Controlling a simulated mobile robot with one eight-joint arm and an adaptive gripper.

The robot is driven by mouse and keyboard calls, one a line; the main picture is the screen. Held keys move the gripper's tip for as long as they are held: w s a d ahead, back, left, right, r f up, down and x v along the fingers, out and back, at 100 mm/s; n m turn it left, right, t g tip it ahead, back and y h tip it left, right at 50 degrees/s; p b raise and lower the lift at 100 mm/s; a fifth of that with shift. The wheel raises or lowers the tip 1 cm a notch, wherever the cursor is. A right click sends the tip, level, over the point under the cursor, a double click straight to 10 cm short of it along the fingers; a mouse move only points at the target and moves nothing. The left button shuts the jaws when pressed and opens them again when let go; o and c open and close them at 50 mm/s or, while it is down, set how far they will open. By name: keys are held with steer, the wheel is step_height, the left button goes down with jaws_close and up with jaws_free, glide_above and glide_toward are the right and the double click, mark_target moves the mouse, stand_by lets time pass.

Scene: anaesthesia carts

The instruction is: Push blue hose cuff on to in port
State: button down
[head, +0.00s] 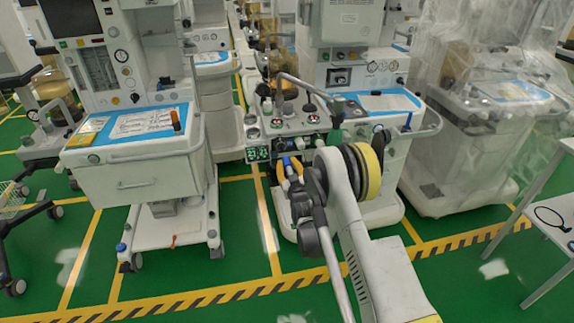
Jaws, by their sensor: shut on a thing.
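My gripper (290,168) is at the front of the middle anaesthesia cart (340,140), largely hidden behind my own arm. A small blue piece, which looks like the blue hose cuff (287,162), shows at its tip, with yellow beside it. The gripper appears shut on this cuff. Round port-like fittings (300,143) sit on the cart front just above and to the right of the cuff. I cannot tell which of them is the in port, nor whether the cuff touches it.
A white drawer cart (130,175) stands at left and a plastic-covered cart (470,150) at right. Lit green displays (258,153) are left of my gripper. A white table (545,205) is at the right edge. Green floor (240,220) is clear between the carts.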

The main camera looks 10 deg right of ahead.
mark_target(282, 149)
steer(key=shift+w, duration=2.85)
steer(key=shift+w, duration=1.35)
steer(key=c, duration=1.1)
jaws_free()
steer(key=shift+c, duration=0.2)
steer(key=s, duration=0.7)
steer(key=shift+s, duration=0.25)
